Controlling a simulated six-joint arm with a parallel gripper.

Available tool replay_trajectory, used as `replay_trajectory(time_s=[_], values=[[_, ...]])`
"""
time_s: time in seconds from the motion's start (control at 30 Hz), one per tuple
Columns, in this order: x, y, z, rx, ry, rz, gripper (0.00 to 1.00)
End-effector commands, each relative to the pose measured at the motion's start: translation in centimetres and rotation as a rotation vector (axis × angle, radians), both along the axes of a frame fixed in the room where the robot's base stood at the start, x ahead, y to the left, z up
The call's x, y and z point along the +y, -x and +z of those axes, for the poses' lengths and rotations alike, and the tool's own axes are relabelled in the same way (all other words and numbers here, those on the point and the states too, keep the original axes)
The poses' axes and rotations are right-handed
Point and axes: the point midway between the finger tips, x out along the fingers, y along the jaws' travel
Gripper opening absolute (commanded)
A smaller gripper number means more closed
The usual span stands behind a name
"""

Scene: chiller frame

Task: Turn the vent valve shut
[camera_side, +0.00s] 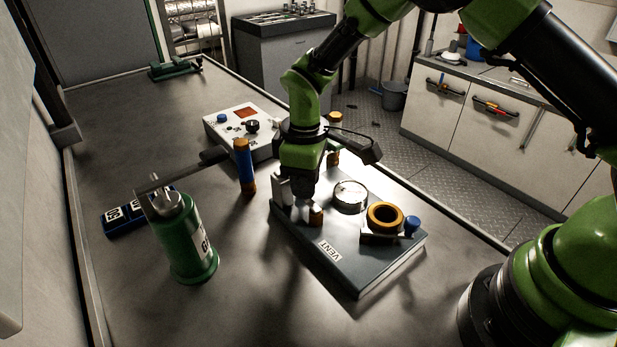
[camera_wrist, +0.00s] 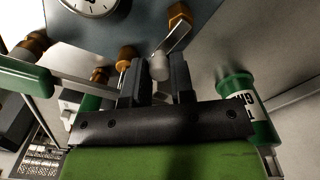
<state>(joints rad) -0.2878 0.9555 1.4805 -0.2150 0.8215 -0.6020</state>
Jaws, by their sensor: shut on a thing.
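The vent valve's brass body (camera_side: 316,216) stands on the grey plate (camera_side: 340,272), close to the VENT label (camera_side: 329,250). In the wrist view, a brass body (camera_wrist: 179,14) joins a flat metal lever (camera_wrist: 178,38) that ends in a rounded grey grip (camera_wrist: 159,67). My gripper (camera_wrist: 157,76) has its two dark fingers on either side of this grip and is shut on it. In the side view my gripper (camera_side: 296,207) points down at the plate's left corner, and its fingers partly hide the lever.
The plate also carries a round gauge (camera_side: 350,196), a brass ring (camera_side: 385,216) and a blue knob (camera_side: 412,224). A green cylinder (camera_side: 188,245), a blue-and-brass post (camera_side: 244,166) and a white control box (camera_side: 238,131) stand nearby. The bench front is clear.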

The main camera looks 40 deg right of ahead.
Motion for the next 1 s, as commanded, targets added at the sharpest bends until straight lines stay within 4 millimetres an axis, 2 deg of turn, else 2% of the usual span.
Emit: replay_trajectory(time_s=[0.63, 0.67, 0.77, 1.0], values=[[0.27, -0.12, 0.12, -0.005, -0.002, 0.053, 0.00], [0.27, -0.12, 0.12, -0.005, -0.002, 0.052, 0.25], [0.25, -0.11, 0.10, -0.005, -0.002, 0.052, 0.48], [0.14, -0.19, 0.09, -0.007, -0.001, 0.053, 0.48]])
